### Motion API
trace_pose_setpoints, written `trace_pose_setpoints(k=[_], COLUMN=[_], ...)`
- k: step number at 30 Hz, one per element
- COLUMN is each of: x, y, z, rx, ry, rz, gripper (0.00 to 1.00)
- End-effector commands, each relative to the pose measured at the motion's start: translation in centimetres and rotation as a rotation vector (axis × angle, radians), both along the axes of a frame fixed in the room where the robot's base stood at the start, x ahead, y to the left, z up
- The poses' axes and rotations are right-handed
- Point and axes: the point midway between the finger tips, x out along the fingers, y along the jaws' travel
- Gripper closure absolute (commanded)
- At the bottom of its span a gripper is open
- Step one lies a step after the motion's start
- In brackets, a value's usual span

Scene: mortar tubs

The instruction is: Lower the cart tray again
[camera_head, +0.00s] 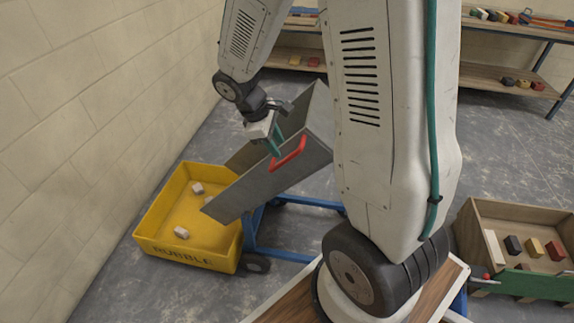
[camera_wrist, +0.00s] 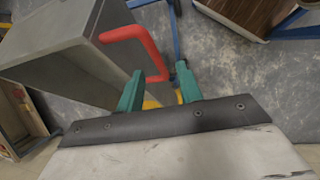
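The grey cart tray (camera_head: 262,187) is tilted steeply, its low open end down at the right side of the yellow tub. It has a red handle (camera_head: 289,153) on its side and stands on a blue wheeled frame (camera_head: 290,250). My gripper (camera_head: 276,147) is at the handle. In the wrist view the teal fingers of my gripper (camera_wrist: 159,70) are apart, with one end of the red handle (camera_wrist: 155,60) showing between their tips. I see a gap beside the handle; whether a finger touches it I cannot tell.
The yellow tub (camera_head: 190,255) marked RUBBLE holds a few pale blocks (camera_head: 181,232). A block wall (camera_head: 75,120) runs along the left. A wooden crate (camera_head: 515,215) with several blocks stands at the right. Shelves (camera_head: 500,80) stand at the back. The grey floor between is clear.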

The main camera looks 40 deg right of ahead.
Motion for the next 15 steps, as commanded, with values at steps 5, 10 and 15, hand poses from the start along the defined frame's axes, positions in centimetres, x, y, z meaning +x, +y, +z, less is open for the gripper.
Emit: trace_pose_setpoints(k=[5, 10, 15], x=[1.0, 1.0, 0.4], y=[-0.8, -1.3, -2.3], z=[-3.3, -4.9, -7.4], rx=[0.001, 0.002, 0.001], ry=[0.052, 0.062, 0.062], rz=[0.077, 0.092, 0.090], gripper=[0.64, 0.64, 0.64])
